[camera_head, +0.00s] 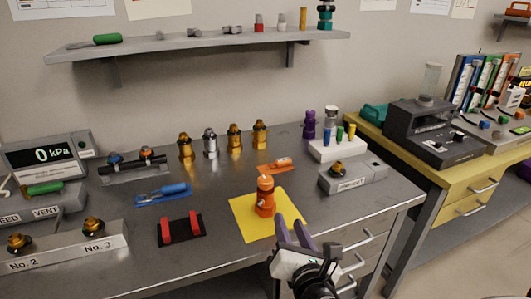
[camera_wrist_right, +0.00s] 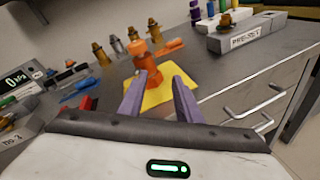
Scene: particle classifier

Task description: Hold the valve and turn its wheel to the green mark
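An orange upright fitting that looks like the valve (camera_head: 265,197) stands on a yellow mat (camera_head: 243,222). It also shows in the right wrist view (camera_wrist_right: 148,65), beyond the fingertips. I cannot make out its wheel or a green mark. My right gripper (camera_head: 292,226) is at the mat's near right edge, its purple fingers pointing toward the valve. In the right wrist view (camera_wrist_right: 161,82) its two fingers are apart with nothing held between them. My left gripper is not in view.
A red-and-black holder (camera_head: 181,231) lies left of the mat, and an orange-handled tool (camera_head: 276,166) lies behind it. The PRE-SET block (camera_head: 357,181) stands to the right. Several brass fittings stand at the back. Bare table lies between the holder and the mat.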

